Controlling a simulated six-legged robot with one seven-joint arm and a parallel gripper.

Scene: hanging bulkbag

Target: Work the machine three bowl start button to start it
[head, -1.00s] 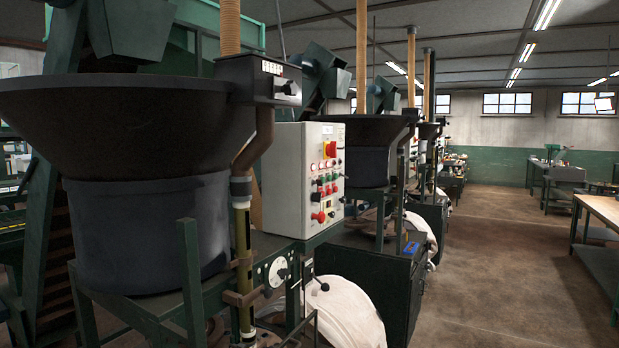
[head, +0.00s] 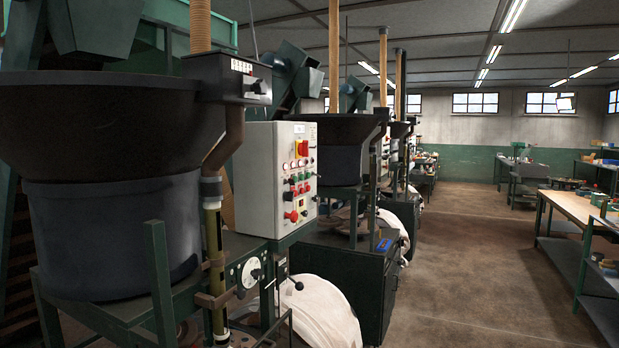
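A white control box (head: 257,180) stands left of the picture's middle in the head view, on a green machine frame. Its right-facing panel carries a red switch (head: 303,148) at the top and several small red, green, black and white buttons (head: 299,184) below. A red knob (head: 292,216) sits near the panel's lower edge. The button labels are too small to read, so I cannot tell which one is the start button. A large dark bowl (head: 105,125) is at the left in front of the box. More machines with bowls (head: 342,135) stand in a row behind. My gripper is not in view.
A dial plate (head: 246,273) and a black-knobbed lever (head: 297,285) stick out below the box. White sacks (head: 325,318) bulge by the machine feet. A clear brown floor aisle (head: 450,270) runs along the right. Wooden-topped benches (head: 575,208) stand at the far right.

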